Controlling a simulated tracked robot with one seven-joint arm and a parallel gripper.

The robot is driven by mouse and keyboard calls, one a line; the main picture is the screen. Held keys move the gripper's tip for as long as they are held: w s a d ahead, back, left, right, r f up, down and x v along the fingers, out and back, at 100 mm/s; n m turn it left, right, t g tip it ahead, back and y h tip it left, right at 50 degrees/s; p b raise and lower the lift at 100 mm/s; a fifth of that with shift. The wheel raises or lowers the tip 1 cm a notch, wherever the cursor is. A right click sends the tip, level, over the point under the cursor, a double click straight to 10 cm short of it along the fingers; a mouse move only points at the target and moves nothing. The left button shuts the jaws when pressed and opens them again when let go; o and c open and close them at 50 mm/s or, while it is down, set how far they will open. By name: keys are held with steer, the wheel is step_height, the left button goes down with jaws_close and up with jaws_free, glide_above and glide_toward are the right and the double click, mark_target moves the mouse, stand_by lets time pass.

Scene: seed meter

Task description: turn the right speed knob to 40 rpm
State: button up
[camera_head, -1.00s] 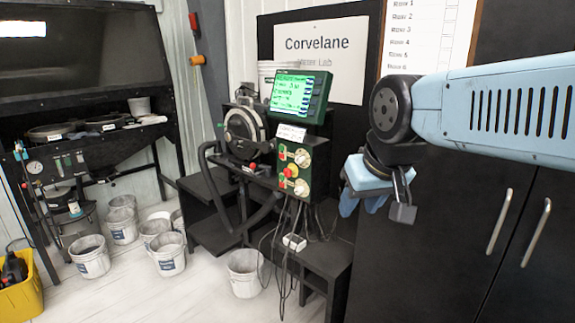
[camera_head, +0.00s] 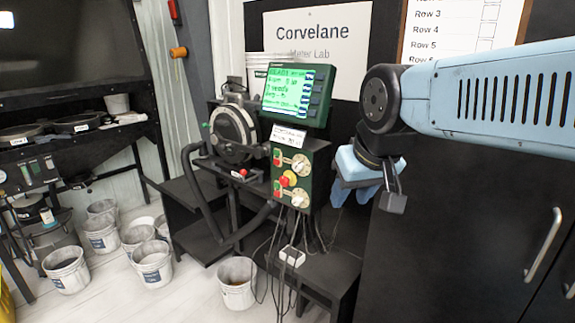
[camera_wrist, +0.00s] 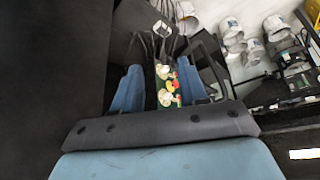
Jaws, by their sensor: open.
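A dark green control box (camera_head: 312,165) stands on the black bench in the head view. Its front carries an upper pale knob (camera_head: 298,164) and a lower pale knob (camera_head: 298,201), with red and green buttons beside them and a red stop button between. The markings are too small to read, and I cannot tell which knob is the right speed knob. My gripper (camera_head: 354,198), with blue fingers, is open and empty to the right of the box, apart from it. In the wrist view, the box face (camera_wrist: 166,85) shows beyond and between the open fingers (camera_wrist: 158,66).
A green-lit monitor (camera_head: 297,94) sits above the box, beside a round black seed meter (camera_head: 233,130). Cables hang below the box. Several white buckets (camera_head: 152,262) stand on the floor at left. A dark cabinet (camera_head: 450,240) fills the right side.

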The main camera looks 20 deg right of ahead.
steer(key=shift+w, duration=0.4)
